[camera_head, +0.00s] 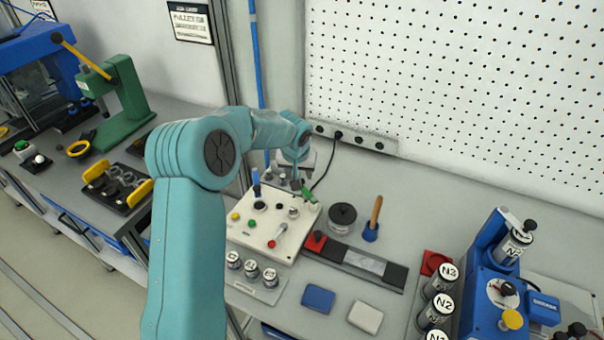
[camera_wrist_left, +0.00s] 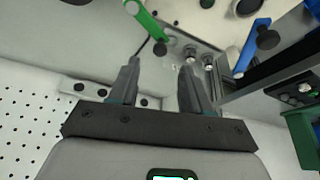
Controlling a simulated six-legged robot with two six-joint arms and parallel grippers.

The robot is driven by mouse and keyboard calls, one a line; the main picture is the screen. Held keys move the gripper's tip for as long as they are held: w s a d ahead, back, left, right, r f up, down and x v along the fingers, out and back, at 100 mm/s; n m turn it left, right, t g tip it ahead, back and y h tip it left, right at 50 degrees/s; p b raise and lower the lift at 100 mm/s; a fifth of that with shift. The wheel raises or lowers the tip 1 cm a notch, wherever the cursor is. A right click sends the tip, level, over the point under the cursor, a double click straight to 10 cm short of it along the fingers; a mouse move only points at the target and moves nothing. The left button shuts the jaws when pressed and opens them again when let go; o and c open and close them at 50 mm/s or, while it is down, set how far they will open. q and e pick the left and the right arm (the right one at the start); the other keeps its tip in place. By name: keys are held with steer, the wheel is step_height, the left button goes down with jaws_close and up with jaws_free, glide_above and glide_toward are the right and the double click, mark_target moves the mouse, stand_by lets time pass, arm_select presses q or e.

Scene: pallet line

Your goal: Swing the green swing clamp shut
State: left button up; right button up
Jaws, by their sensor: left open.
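The green swing clamp (camera_head: 309,196) is at the back right corner of a cream panel (camera_head: 250,236) in the head view. In the left wrist view the green clamp arm (camera_wrist_left: 146,20) lies slantwise beyond the fingertips, with a dark round end near the left finger. My left gripper (camera_head: 297,184) is just behind and beside the clamp. In the left wrist view the left gripper (camera_wrist_left: 160,68) has its fingers apart with nothing between them. I cannot tell whether it touches the clamp. My right gripper is in neither view.
A blue lever (camera_head: 256,183) stands on the panel near the clamp and shows in the left wrist view (camera_wrist_left: 250,46). A black round part (camera_head: 342,216) and a wooden-handled tool (camera_head: 374,219) stand to the right. A white pegboard (camera_head: 450,90) closes off the back.

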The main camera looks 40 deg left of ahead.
mark_target(308, 191)
arm_select(q)
steer(key=shift+p+x, duration=0.6)
steer(key=shift+x, duration=2.35)
